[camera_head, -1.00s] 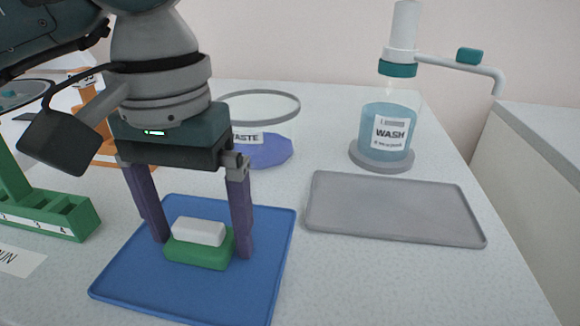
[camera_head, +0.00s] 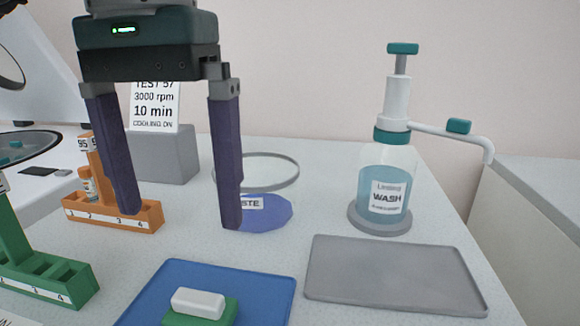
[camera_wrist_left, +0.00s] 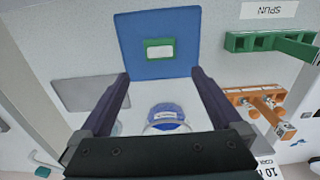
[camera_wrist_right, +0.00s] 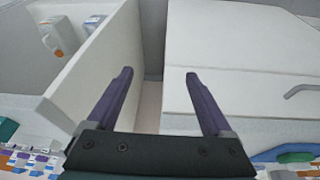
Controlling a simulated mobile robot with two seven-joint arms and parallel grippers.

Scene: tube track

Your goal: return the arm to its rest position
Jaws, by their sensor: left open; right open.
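My left gripper (camera_head: 182,218) is open and empty, raised above the table in the head view. Its two fingers also show in the left wrist view (camera_wrist_left: 160,80). Below and in front of it, a green block with a white top (camera_head: 200,303) lies on the blue mat (camera_head: 262,283), apart from the fingers. The block also shows on the mat in the left wrist view (camera_wrist_left: 160,50). My right gripper (camera_wrist_right: 160,75) is open with nothing between its fingers. It shows only in the right wrist view, facing pale panels.
An orange rack (camera_head: 137,214) holds a small tube at the left, and a green rack (camera_head: 60,284) is nearer. A wash bottle (camera_head: 386,180) stands behind a grey tray (camera_head: 395,275) at the right. A waste container (camera_head: 272,211) with a round rim is behind the gripper.

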